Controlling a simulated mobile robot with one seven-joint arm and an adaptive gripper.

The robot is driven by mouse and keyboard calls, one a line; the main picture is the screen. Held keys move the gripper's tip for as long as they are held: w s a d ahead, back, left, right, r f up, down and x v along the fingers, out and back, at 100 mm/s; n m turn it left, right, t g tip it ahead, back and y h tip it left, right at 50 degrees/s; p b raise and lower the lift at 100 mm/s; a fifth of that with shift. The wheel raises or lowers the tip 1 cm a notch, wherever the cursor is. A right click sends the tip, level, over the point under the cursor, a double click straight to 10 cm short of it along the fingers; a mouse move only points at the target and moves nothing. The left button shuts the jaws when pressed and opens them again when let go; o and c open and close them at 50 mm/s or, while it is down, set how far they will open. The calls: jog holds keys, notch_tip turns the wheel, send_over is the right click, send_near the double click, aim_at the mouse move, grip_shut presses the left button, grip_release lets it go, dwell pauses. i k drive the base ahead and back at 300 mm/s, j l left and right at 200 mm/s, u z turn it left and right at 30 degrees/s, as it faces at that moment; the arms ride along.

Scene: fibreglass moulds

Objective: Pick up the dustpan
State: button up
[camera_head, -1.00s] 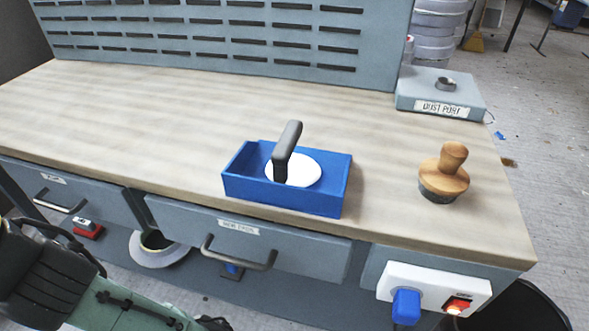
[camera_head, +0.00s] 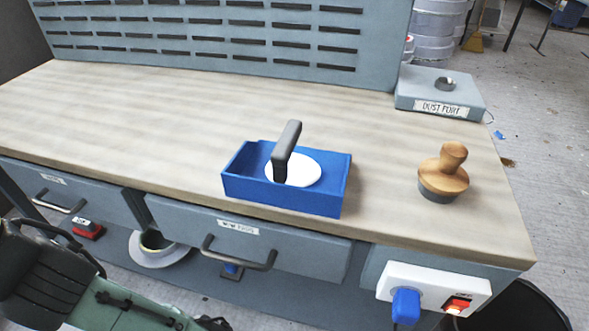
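A blue, open, shallow box-shaped pan (camera_head: 282,205) sits on the wooden bench top near its front edge; it is the only thing on the bench that looks like a dustpan. A white round disc (camera_head: 306,168) shows inside it. A dark handle (camera_head: 287,150) rises over the pan at a tilt; I cannot tell whether it is fixed to the pan or the disc. No gripper fingers can be made out in this view. Nothing is seen touching the pan.
A wooden-knobbed round tool (camera_head: 444,172) stands right of the pan. The left bench top is clear. Drawer handles (camera_head: 238,257) project in front.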

aim_at(285, 174)
jog(key=k+l+u, duration=0.1)
jog(key=l+u, duration=0.15)
jog(key=l, duration=0.15)
jog(key=k+l+u, duration=0.2)
jog(key=l, duration=0.2)
jog(key=k+l+u, duration=0.25)
jog(key=i+l, duration=0.1)
jog(key=l, duration=0.05)
